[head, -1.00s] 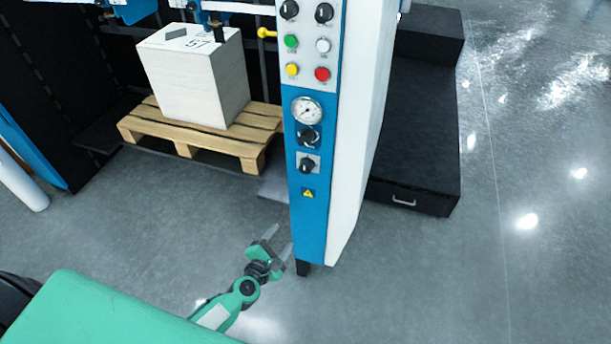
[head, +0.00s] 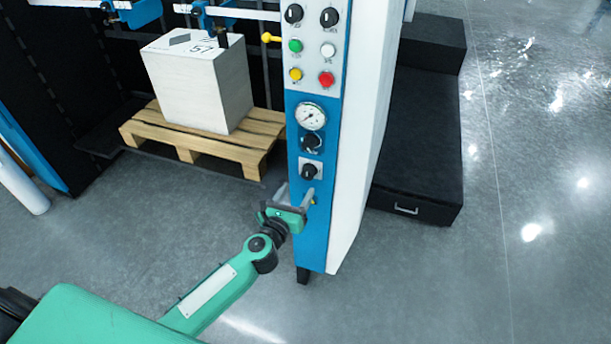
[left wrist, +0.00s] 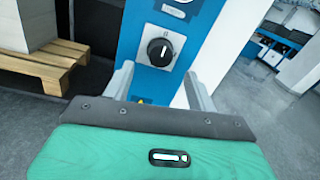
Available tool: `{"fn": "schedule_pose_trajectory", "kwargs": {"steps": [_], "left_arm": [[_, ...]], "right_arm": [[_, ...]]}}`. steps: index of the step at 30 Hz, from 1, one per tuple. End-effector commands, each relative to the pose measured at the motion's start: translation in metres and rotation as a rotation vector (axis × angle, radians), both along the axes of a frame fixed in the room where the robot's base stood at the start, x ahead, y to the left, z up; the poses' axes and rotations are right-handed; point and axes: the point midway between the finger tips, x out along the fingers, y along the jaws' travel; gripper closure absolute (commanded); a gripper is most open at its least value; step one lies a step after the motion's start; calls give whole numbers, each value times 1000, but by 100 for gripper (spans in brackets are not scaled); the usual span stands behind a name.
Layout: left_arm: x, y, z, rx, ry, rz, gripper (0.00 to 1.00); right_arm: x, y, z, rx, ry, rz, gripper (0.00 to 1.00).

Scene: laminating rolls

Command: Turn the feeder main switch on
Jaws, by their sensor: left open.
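The blue and white control column (head: 307,235) stands in the middle of the head view. Its lowest black rotary knob (head: 310,171) sits on a light square plate; this appears to be the main switch. In the left wrist view the knob (left wrist: 160,51) is ahead, between the finger lines, its pointer mark tilted off upright. My left gripper (head: 296,194) is open and empty, just below the knob and in front of the column. In the left wrist view its fingers (left wrist: 160,82) are spread, with the knob beyond them. It hides part of the yellow warning label. My right gripper is not seen.
Above the knob are another black knob (head: 311,142), a gauge (head: 310,116) and several coloured buttons. A paper stack (head: 198,85) stands on a wooden pallet (head: 150,133) to the left. A black step (head: 412,160) is behind at right. Floor on the right is clear.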

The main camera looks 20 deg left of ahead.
Motion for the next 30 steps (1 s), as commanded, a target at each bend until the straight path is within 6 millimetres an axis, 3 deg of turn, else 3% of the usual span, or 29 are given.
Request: {"fn": "schedule_pose_trajectory", "kwargs": {"steps": [6, 12, 25, 30], "left_arm": [[37, -4, 1, 2, -1, -1, 42], [59, -6, 0, 1, 0, -1, 42], [66, -7, 0, 1, 0, -1, 42], [66, -7, 0, 1, 0, -1, 76]], "right_arm": [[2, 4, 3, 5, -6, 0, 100], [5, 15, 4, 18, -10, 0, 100], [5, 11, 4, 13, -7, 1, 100], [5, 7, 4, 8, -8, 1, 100]]}}
